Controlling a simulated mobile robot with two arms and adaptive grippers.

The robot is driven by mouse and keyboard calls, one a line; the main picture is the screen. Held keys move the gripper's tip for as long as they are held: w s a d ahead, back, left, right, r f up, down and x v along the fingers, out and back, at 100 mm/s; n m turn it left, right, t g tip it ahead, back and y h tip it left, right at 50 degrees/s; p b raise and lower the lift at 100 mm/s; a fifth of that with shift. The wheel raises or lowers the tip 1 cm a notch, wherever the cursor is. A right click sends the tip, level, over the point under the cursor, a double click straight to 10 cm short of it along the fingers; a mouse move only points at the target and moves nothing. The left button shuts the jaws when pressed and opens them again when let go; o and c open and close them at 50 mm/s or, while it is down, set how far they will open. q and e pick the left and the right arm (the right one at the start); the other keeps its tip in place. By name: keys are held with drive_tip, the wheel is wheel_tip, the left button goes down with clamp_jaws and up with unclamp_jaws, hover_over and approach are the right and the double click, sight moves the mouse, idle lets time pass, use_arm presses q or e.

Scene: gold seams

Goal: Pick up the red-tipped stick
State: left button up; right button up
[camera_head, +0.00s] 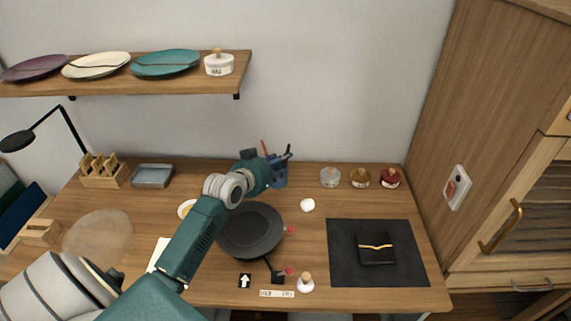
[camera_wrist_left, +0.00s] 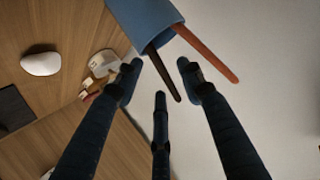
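A blue cup (camera_head: 280,179) stands at the back of the table, partly hidden by my left gripper (camera_head: 283,157). A thin reddish stick (camera_head: 264,146) rises just left of the gripper. In the left wrist view, the cup (camera_wrist_left: 146,18) holds this red-brown stick (camera_wrist_left: 208,55) and a dark stick (camera_wrist_left: 163,76). The wrist view shows three dark fingers spread apart with nothing gripped. The dark stick's end appears between the fingers; the red-brown stick passes above and outside the right finger. Which tip is painted red is hard to tell. My right gripper is out of view.
A black pan (camera_head: 250,232) lies below the arm. Several small jars (camera_head: 360,178) stand back right. A dark mat (camera_head: 345,273) carries a black folded item (camera_head: 375,250). A shelf (camera_head: 120,87) with plates hangs above; a wooden cabinet (camera_head: 510,120) is at right.

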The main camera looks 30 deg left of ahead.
sight(287, 167)
use_arm(q)
drive_tip(key=p+x, duration=0.1)
drive_tip(key=x, duration=0.3)
drive_tip(key=shift+w+d+r, duration=0.1)
drive_tip(key=shift+d+r, duration=0.1)
drive_tip(key=shift+w+f, duration=0.2)
drive_tip(key=shift+w, duration=0.15)
drive_tip(key=shift+s, duration=0.1)
clamp_jaws()
